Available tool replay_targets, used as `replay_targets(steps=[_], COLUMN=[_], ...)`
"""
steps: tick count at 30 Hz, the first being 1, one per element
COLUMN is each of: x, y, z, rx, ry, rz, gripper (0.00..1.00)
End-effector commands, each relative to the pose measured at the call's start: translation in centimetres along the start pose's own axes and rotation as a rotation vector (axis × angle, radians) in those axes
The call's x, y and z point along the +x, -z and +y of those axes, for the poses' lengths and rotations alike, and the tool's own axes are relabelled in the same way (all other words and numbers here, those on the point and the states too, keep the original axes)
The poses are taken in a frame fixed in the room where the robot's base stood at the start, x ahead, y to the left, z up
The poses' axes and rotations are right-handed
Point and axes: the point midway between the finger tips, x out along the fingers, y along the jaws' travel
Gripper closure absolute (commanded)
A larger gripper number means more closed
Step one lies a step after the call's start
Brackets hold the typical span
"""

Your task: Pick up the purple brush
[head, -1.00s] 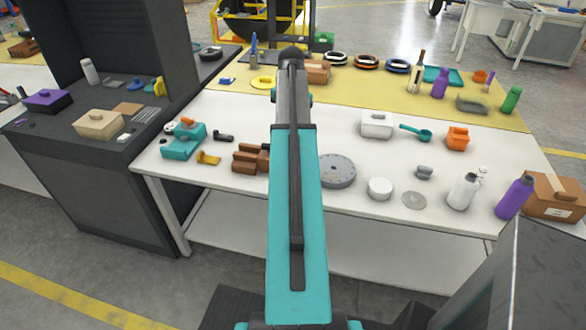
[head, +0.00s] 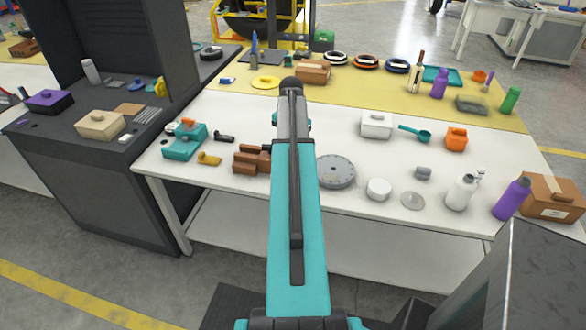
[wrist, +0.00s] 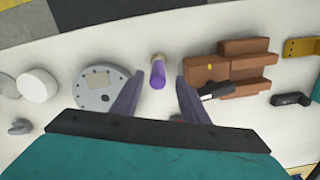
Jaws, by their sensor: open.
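The purple brush (wrist: 158,77) shows in the wrist view as a short purple cylinder with a tan end, on the white tabletop (wrist: 135,48). My gripper (wrist: 159,79) is open, with its two dark fingers on either side of the brush in the picture. No contact shows, and I cannot tell how far above the brush the fingers are. In the head view my own arm hides both the brush and the fingers.
A grey round disc (wrist: 103,86) lies close to the left of the brush, and brown stepped blocks (wrist: 232,70) lie close to its right. A dark tool (wrist: 216,91) lies by the blocks. A white round box (head: 379,189) stands farther right in the head view.

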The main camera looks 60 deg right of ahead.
Motion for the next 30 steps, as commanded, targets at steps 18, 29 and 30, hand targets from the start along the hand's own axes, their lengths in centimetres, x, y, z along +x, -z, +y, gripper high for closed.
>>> replay_targets(steps=[18, 29, 30], x=[0.8, 3.7, 4.0], y=[-0.1, -0.1, -0.1], z=[0.0, 0.1, 0.1], rx=[0.000, 0.000, 0.000], ry=[-0.001, -0.001, -0.001], rz=[-0.001, -0.002, -0.002], gripper=[0.60, 0.60, 0.60])
